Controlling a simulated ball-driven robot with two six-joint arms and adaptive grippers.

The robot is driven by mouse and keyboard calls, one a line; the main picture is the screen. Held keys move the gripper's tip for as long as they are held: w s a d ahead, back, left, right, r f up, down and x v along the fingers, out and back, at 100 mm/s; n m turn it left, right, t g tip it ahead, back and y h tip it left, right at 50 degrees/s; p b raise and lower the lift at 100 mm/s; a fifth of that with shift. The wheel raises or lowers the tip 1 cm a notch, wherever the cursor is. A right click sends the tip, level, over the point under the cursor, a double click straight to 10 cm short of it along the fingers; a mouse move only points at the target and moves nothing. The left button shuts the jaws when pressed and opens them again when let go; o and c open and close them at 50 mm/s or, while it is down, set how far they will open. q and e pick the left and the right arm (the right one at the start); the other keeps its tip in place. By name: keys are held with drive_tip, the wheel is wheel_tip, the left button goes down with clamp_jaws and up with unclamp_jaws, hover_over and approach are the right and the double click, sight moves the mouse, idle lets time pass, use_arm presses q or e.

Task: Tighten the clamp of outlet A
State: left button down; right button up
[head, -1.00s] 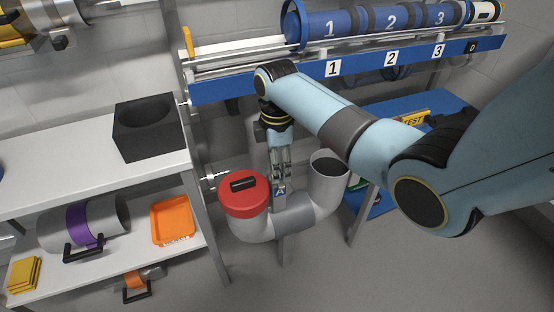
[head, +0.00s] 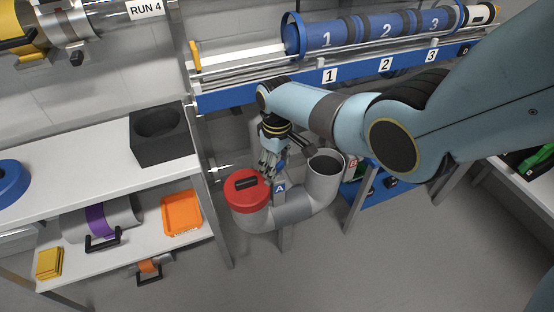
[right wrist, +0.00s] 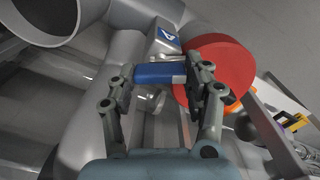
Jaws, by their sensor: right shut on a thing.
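Outlet A is a grey U-shaped pipe (head: 293,208) with a red cap (head: 247,190) on its left mouth and an open right mouth. A blue label plate marked A (head: 280,188) stands at its middle; the plate also shows in the right wrist view (right wrist: 168,37). My right gripper (head: 269,169) is beside the red cap, behind the label plate. In the right wrist view, its fingers (right wrist: 165,76) are closed on the two ends of a blue clamp handle (right wrist: 158,73), close to the red cap (right wrist: 222,75). The clamp band is mostly hidden. My left gripper is not in view.
A blue rail (head: 350,72) with numbered blue tubes runs behind my right arm. A white shelf (head: 60,190) at left holds a black block (head: 165,148), and an orange tray (head: 182,214) is on the lower shelf. Floor in front of the outlet is clear.

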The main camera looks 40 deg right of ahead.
sight(277, 166)
drive_tip(key=m+p, duration=0.1)
drive_tip(key=m, duration=0.4)
drive_tip(key=shift+m, duration=0.4)
idle(0.4)
drive_tip(key=o, duration=1.2)
wheel_tip(277, 166, up, 12)
